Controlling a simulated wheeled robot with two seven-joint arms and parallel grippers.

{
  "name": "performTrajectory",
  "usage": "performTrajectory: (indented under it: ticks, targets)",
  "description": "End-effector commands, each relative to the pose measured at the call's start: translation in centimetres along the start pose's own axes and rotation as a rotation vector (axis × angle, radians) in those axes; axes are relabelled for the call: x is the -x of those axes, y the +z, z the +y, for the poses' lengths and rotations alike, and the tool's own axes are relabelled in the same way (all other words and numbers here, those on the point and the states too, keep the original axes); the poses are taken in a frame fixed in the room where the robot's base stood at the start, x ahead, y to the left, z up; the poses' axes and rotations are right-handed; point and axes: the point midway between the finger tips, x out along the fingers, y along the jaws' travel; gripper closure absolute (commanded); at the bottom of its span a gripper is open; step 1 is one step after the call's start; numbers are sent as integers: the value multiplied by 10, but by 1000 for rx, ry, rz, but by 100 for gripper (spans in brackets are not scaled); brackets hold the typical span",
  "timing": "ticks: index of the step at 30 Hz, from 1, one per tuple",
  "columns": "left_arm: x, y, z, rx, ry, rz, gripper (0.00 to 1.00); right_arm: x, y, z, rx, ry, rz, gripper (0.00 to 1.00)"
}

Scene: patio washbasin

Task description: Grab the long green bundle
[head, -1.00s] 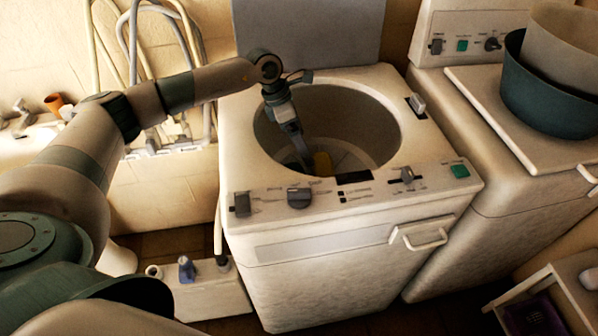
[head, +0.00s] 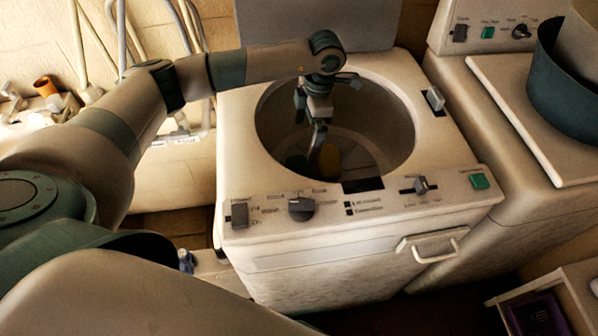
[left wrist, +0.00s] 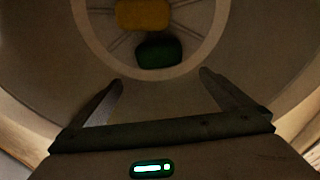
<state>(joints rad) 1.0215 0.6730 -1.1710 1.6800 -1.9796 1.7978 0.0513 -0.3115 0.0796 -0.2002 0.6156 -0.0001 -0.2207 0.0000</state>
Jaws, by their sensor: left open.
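A dark green bundle (left wrist: 158,52) lies on the floor of the washer drum in the left wrist view. From above it looks short and rounded. A yellow bundle (left wrist: 143,14) lies just beyond it; it also shows in the head view (head: 329,160). My left gripper (left wrist: 162,76) is open and empty, its fingers spread on either side below the green bundle in the picture. In the head view my left gripper (head: 316,148) points down inside the drum opening. There I cannot make out the green bundle clearly. My right gripper is not in view.
The top-loading washer (head: 240,170) has a round opening, a raised lid (head: 315,22) behind and a control panel in front. A second machine with a dark green tub (head: 565,95) stands at right. An open drawer (head: 540,312) with a purple item is at lower right.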

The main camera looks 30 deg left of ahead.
Motion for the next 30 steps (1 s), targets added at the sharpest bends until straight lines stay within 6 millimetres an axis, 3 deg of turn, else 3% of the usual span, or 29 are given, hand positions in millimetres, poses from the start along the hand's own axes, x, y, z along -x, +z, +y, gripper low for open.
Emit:
performTrajectory:
  ticks: [5, 11, 22, 30]
  targets:
    - [-10, -1, 0, 1, -3, 2, 0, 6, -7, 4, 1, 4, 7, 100]
    - [-37, -1, -1, 1, -4, 3, 0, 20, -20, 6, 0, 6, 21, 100]
    - [-102, 0, -1, 2, -4, 2, 0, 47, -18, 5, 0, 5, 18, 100]
    - [-122, 1, 0, 0, -1, 0, 0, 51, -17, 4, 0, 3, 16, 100]
